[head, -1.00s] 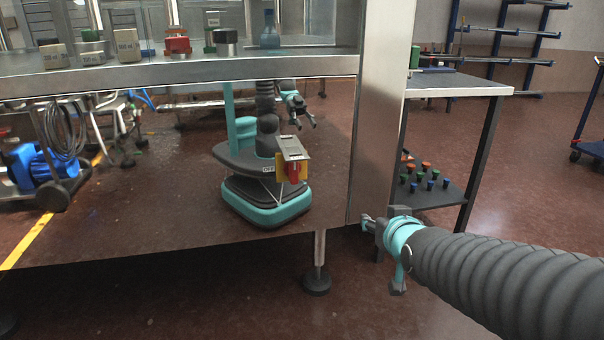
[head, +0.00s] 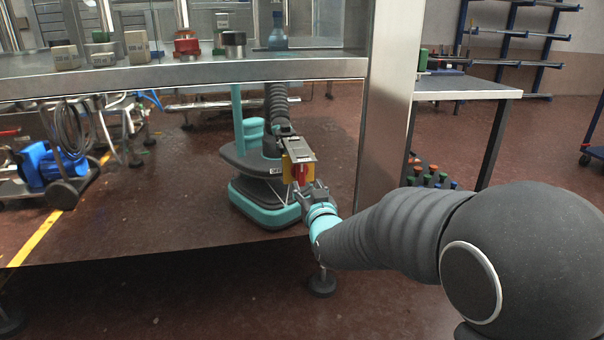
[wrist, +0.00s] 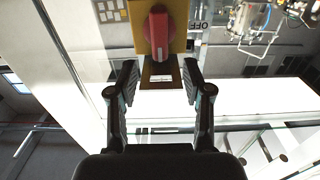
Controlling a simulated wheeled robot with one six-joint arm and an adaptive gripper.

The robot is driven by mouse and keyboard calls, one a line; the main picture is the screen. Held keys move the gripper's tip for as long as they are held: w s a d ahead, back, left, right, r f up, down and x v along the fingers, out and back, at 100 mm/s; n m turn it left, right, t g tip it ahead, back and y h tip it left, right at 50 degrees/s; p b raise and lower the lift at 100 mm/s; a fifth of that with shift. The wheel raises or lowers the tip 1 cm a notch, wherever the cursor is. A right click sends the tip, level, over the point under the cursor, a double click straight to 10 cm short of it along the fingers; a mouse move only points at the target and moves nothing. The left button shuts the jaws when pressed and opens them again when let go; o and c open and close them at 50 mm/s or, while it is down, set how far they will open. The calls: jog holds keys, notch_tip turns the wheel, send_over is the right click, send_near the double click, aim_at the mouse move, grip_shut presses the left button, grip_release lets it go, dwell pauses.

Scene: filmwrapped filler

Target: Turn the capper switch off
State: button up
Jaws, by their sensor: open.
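The capper switch is a red handle (head: 302,172) on a yellow plate (head: 287,168), under a small grey metal hood (head: 297,149) on the front panel. In the wrist view the red handle (wrist: 159,32) stands lengthwise up and down on the yellow plate (wrist: 178,42).
The shiny panel (head: 150,220) mirrors my body. A steel ledge (head: 200,72) above carries small boxes, a red part and a blue bottle (head: 277,32). A steel post (head: 385,110) stands right of the switch. A side table (head: 465,86) stands farther right.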

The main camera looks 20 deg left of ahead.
aim_at(302, 173)
jog(key=p+x, duration=0.1)
jog(key=x, duration=0.6)
jog(key=shift+w+a, duration=0.15)
jog(key=shift+w, duration=0.25)
grip_shut()
